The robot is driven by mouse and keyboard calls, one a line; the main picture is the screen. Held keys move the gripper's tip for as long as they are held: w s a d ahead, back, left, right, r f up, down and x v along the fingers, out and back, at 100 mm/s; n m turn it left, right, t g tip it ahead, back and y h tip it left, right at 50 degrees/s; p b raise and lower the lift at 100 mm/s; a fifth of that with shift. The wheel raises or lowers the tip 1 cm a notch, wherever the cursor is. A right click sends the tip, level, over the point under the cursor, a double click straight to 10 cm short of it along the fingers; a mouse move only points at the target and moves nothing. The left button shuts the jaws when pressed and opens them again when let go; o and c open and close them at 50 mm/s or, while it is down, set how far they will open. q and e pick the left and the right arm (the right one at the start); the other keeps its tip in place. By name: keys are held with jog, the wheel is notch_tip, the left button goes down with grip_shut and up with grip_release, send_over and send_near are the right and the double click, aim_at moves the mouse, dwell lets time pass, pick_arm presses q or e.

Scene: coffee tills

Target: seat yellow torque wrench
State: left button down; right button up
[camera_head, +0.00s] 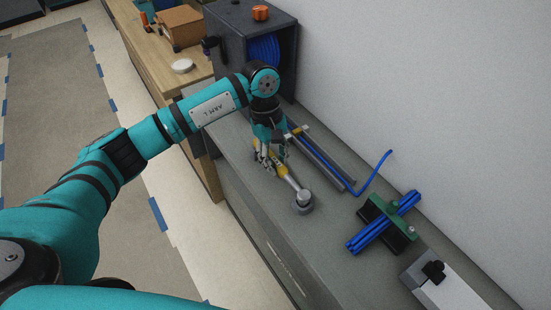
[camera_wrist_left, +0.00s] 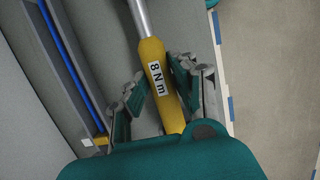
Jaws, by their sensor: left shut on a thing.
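The yellow torque wrench (camera_head: 280,169) lies along the grey counter, its silver shaft pointing toward the lower right. Its head end is at a small grey round piece (camera_head: 304,208); I cannot tell whether it is seated there. My left gripper (camera_head: 268,158) is low over the counter and shut on the yellow handle. In the left wrist view the handle (camera_wrist_left: 156,60) carries an "8 Nm" label and runs between the fingers (camera_wrist_left: 158,88). The fingers partly hide the handle in the head view. My right gripper is not in view.
A grey rail (camera_head: 328,166) with a blue hose (camera_head: 376,172) lies behind the wrench. A green block with blue bars (camera_head: 402,205) and a pale box with a black knob (camera_head: 420,291) stand right. A dark cabinet (camera_head: 226,50) with blue coil stands behind my wrist. Counter's front edge is close.

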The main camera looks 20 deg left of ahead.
pick_arm(q)
jog(key=c, duration=1)
grip_release()
jog(key=v, duration=1.2)
